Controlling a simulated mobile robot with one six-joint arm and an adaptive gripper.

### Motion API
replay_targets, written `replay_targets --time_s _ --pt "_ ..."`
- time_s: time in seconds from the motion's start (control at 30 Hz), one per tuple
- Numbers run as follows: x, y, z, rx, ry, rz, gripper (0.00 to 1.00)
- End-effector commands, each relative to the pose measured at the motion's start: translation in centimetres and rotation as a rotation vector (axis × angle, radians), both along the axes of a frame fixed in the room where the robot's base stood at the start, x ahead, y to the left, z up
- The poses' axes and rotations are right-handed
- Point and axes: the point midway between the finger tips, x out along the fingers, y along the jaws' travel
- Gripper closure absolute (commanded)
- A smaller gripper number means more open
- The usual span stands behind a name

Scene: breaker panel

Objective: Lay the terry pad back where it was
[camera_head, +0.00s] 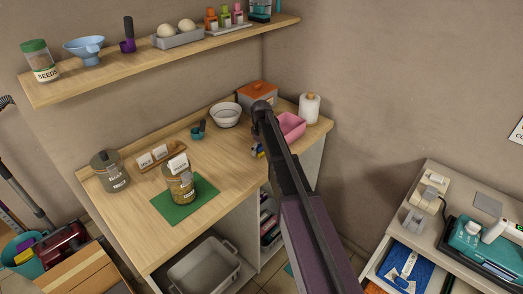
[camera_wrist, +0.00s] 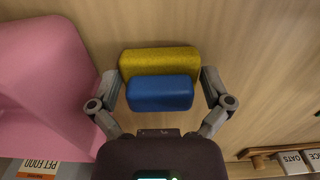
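A yellow, rough-textured pad (camera_wrist: 160,58) and a smooth blue block (camera_wrist: 160,94) lie against each other in the wrist view. The blue block covers part of the yellow. I cannot tell whether they are one piece or two, or which is the terry pad. My gripper (camera_wrist: 160,84) has its fingers spread on both sides of them. The fingertips come close to the yellow ends, and small gaps show beside the blue; contact is unclear. In the head view, a small blue and yellow bit (camera_head: 258,151) shows left of my arm, which hides the rest and my gripper.
A pink bin (camera_head: 292,126) stands right beside my arm, with a paper roll (camera_head: 309,109) behind. A white bowl (camera_head: 225,115), a teal scoop (camera_head: 198,131) and a jar on a green mat (camera_head: 163,207) are to the left. Bare worktop (camera_head: 228,158) lies between.

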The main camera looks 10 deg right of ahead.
Motion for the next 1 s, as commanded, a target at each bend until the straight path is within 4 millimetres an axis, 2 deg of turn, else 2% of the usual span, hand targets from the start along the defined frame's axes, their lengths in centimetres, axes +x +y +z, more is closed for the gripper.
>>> replay_targets --time_s 0.47,1.0 --pt "0.0 0.1 0.6 0.0 0.0 0.001 0.0" --pt "0.0 0.1 4.7 0.0 0.0 0.001 0.0"
